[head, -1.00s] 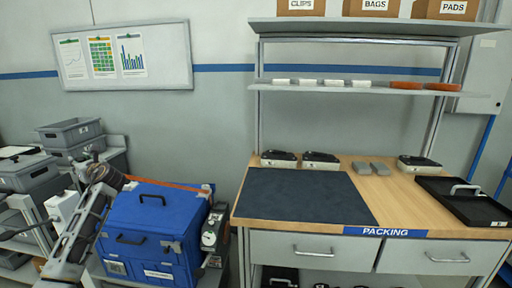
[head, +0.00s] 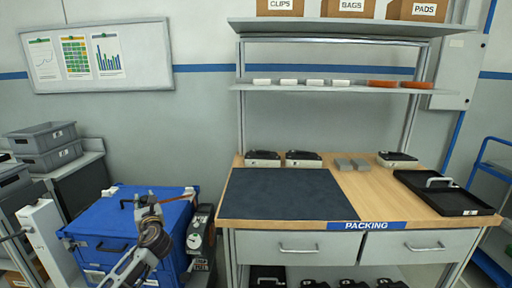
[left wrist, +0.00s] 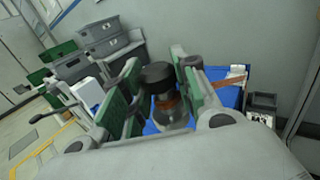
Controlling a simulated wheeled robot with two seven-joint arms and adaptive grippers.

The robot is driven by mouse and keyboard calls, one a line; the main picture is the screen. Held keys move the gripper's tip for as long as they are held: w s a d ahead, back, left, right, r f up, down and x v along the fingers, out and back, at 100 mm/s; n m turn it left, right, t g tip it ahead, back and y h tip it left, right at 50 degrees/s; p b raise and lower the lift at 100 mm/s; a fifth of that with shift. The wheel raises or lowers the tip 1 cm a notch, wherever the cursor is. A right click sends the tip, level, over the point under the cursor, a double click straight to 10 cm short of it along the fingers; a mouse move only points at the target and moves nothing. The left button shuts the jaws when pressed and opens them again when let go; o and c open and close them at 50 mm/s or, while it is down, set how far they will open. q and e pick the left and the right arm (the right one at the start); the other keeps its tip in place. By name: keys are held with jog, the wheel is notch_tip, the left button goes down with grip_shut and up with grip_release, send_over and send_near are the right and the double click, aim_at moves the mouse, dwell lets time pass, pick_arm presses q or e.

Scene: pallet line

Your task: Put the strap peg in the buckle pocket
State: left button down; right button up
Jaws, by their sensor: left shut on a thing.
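The blue strapped case (head: 120,222) stands at the lower left in the head view. My left gripper (head: 148,206) is in front of and above its top. In the left wrist view, the green-padded fingers (left wrist: 162,98) are shut on a dark-capped piece with a copper-coloured band, which I take to be the strap peg (left wrist: 160,76). The orange strap (left wrist: 235,79) lies across the blue case in the left wrist view. I cannot make out the buckle pocket; my arm covers part of the case front. My right gripper is not in view.
A black device with a dial (head: 198,232) stands at the case's right side. The packing table (head: 375,190) is to the right, with a dark mat (head: 280,194) and a black tray (head: 445,203). Grey bins (head: 45,157) are at the left.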

pick_arm(q)
jog(key=s+d+f+m+t+h, duration=0.1)
jog(key=s+d+f+m+h, duration=0.1)
jog(key=s+d, duration=0.4)
jog(key=s+d+f+m+t+h, duration=0.1)
jog(key=s+d+f+h, duration=0.3)
jog(key=d, duration=1.2)
jog(key=s+d+f+m+t+h, duration=0.1)
jog(key=s+d+f+m+h, duration=0.2)
jog(key=s+d, duration=0.5)
jog(key=d+f+h, duration=0.1)
jog(key=d, duration=0.2)
jog(key=shift+s+m, duration=0.15)
jog(key=shift+m, duration=0.25)
